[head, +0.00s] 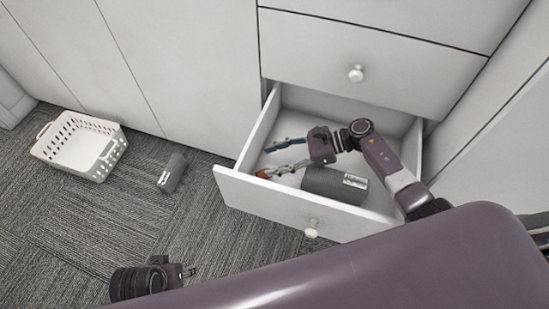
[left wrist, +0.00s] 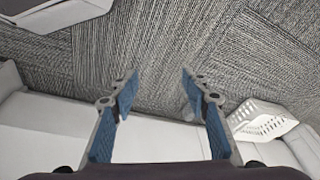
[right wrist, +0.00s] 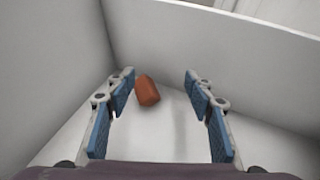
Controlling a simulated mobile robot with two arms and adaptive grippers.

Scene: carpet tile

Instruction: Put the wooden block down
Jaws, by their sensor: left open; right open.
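The wooden block (head: 263,173) is small and reddish-brown, inside the open white drawer (head: 262,203) near its left front corner. In the right wrist view the block (right wrist: 147,91) appears tilted beyond my fingertips, nearer the left finger. My right gripper (head: 272,158) reaches into the drawer with its fingers spread; the right wrist view shows a gap between the fingers and the block. I cannot tell whether the block touches the drawer floor. My left gripper (head: 190,271) is open and empty above the carpet, as the left wrist view (left wrist: 157,86) also shows.
A dark grey cylinder (head: 330,184) with a pale label lies in the drawer, beside my right gripper. A similar cylinder (head: 173,172) is on the carpet. A white basket (head: 103,160) stands at the left. A closed drawer (head: 400,65) is above. Carpet between basket and drawer is mostly clear.

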